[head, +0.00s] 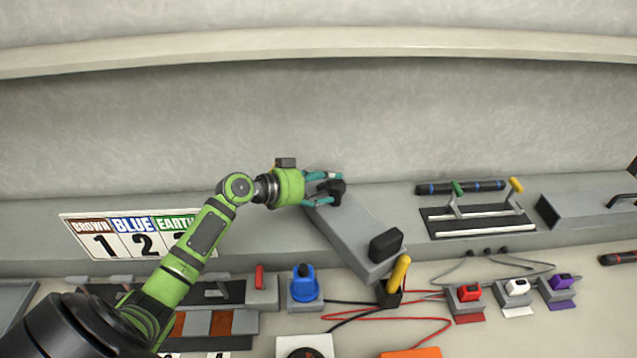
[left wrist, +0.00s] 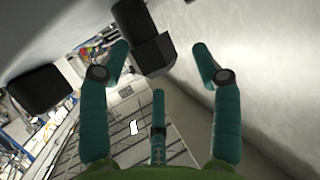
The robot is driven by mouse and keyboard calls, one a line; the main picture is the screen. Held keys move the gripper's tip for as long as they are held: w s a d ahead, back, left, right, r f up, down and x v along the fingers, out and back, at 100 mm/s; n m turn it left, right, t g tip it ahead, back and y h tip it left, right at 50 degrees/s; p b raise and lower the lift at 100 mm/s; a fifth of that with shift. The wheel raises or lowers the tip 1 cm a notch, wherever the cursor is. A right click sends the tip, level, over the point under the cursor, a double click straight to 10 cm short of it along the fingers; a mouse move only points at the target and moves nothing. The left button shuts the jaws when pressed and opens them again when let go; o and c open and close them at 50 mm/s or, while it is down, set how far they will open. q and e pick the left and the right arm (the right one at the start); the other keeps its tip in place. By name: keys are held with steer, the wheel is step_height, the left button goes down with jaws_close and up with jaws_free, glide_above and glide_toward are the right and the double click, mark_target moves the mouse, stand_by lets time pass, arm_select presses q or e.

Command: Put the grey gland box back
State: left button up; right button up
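A long grey box with black fittings (head: 347,233), which looks like the gland box, lies slanted across the back ledge and over its front edge. One black fitting (head: 386,244) is at its near end; another (head: 336,188) is at its far end. My left gripper (head: 325,188) is at the far-end fitting. In the left wrist view, the teal fingers of my left gripper (left wrist: 160,62) are spread, with a black fitting (left wrist: 152,54) between and beyond their tips. A gap shows at the right finger. My right gripper is not in view.
A yellow-handled lever (head: 399,273) stands by the box's near end, with red and black cables (head: 420,319) around it. A blue connector (head: 304,284) is to the left. A dark panel with levers (head: 478,220) and another grey box (head: 590,210) are to the right.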

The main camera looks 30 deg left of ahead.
arm_select(q)
steer(key=v, duration=1.2)
